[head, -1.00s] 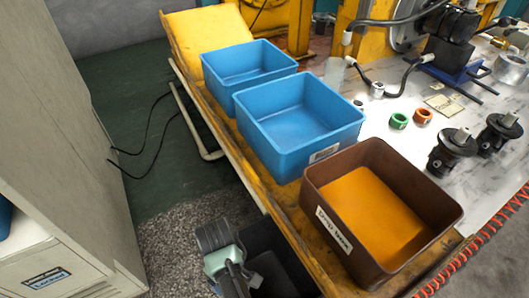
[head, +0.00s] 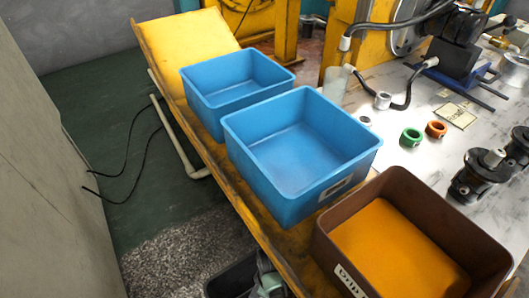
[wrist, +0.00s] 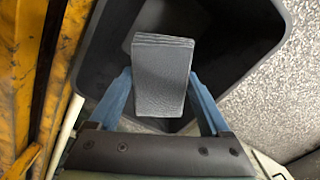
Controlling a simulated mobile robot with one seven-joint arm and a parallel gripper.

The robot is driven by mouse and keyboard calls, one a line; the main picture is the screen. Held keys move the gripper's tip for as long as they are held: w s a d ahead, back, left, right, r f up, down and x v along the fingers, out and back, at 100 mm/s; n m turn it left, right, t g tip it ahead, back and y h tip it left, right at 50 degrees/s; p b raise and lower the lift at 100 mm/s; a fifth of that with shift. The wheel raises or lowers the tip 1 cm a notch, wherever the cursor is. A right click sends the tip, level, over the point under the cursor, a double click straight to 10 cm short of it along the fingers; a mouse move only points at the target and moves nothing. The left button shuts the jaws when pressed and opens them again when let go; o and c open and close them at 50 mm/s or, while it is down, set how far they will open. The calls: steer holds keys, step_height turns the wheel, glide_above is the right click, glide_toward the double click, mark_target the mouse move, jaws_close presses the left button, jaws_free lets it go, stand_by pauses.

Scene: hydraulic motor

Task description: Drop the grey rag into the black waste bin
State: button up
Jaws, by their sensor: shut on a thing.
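The grey rag (wrist: 160,78) is a folded block between the two blue fingers of my gripper (wrist: 161,88) in the wrist view. My gripper is shut on it. Behind the rag in that view is the open mouth of the black waste bin (wrist: 262,38); the rag appears over the opening. In the head view, only part of the black bin (head: 222,283) shows at the bottom edge, beside the bench. Part of my arm covers it there, and the rag and fingertips are not visible in that view.
Two blue bins (head: 268,160) (head: 200,97) and a brown drip tray (head: 335,240) stand along the bench's yellow edge (head: 245,212). A pale cabinet (head: 45,190) is at left. Speckled floor (wrist: 290,95) lies beside the black bin. Fittings lie on the bench top (head: 400,105).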

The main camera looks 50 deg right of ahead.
step_height(320, 180, down, 6)
steer(key=b, duration=0.6)
steer(key=shift+a, duration=0.1)
steer(key=shift+r, duration=0.1)
steer(key=o, duration=1.1)
steer(key=shift+o, duration=0.2)
steer(key=shift+r+p, duration=2.15)
steer(key=shift+r, duration=1.65)
steer(key=shift+s, duration=0.1)
